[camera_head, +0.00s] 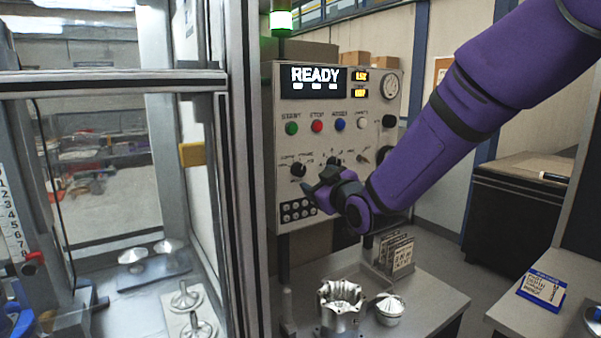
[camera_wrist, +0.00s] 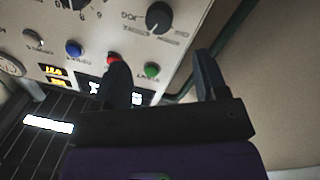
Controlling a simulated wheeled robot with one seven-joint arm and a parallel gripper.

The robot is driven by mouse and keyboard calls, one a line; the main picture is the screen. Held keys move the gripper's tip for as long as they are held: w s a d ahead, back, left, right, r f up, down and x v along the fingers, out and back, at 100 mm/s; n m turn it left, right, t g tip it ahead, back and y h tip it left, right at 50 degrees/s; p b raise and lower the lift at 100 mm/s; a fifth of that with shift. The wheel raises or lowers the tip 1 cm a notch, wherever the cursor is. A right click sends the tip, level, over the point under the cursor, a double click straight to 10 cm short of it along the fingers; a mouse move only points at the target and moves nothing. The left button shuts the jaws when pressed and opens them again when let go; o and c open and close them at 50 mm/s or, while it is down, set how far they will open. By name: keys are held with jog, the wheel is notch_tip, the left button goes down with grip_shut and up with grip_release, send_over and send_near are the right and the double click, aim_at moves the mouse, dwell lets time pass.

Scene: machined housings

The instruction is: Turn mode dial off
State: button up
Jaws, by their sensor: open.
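A cream control panel (camera_head: 310,135) carries a black dial (camera_head: 298,170) at its lower left, with small lettering around it. This dial also shows near the top of the wrist view (camera_wrist: 159,17), where the panel appears inverted. It looks like the mode dial, but I cannot read its setting for sure. Another black dial (camera_head: 333,160) is to its right, partly behind my arm. My gripper (camera_head: 316,190) is in front of the panel's lower part, below and right of the left dial. In the wrist view its two fingers (camera_wrist: 160,65) are apart and empty, not around the dial.
Green (camera_head: 292,128), red (camera_head: 317,126) and blue (camera_head: 340,125) buttons sit above the dials, under a READY display (camera_head: 314,80). Black buttons (camera_head: 297,211) fill the lower left corner. A glass-doored machine frame (camera_head: 243,170) stands close left. Metal housings (camera_head: 341,308) stand on the bench below.

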aim_at(300, 170)
jog(key=x, duration=0.9)
jog(key=shift+w, duration=0.2)
jog(key=shift+c, duration=0.4)
jog(key=c, duration=0.8)
jog(key=shift+c, duration=0.2)
